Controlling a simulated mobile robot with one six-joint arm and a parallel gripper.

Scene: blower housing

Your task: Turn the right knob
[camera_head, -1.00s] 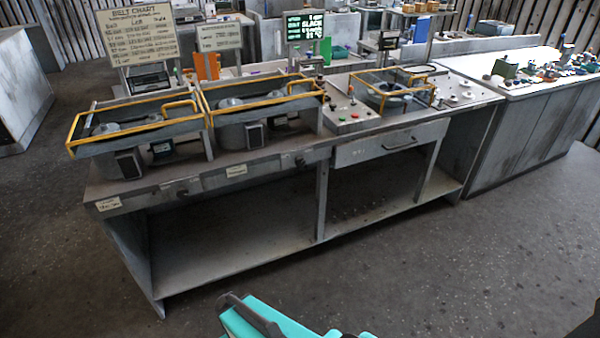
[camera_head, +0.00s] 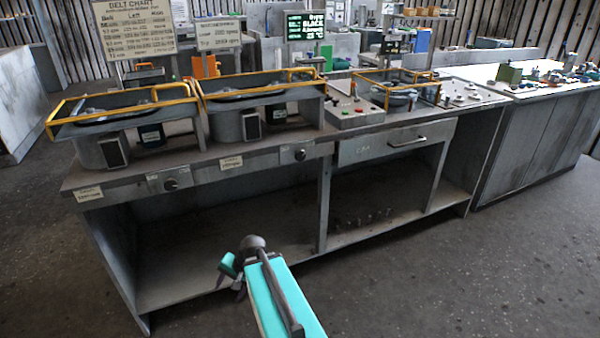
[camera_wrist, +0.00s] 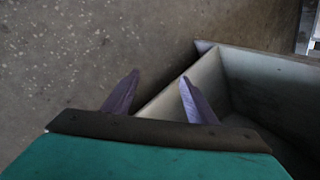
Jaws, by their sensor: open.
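The right knob (camera_head: 300,154) is a small dark knob on a pale plate on the bench's front edge, below the middle caged housing. A similar left knob (camera_head: 171,184) sits further left on the same edge. My gripper (camera_head: 232,287) is in front of the bench, lower than both knobs and apart from them. In the wrist view my gripper (camera_wrist: 160,80) shows two separated purple-grey fingers with nothing between them. Neither knob can be made out in the wrist view.
The bench (camera_head: 200,160) has an open lower shelf and a drawer (camera_head: 395,148) at right. Yellow-railed housings (camera_head: 122,110) stand on top. A control panel (camera_head: 352,113) with buttons is right of them. The wrist view shows floor (camera_wrist: 70,60) and a grey panelled structure (camera_wrist: 270,65).

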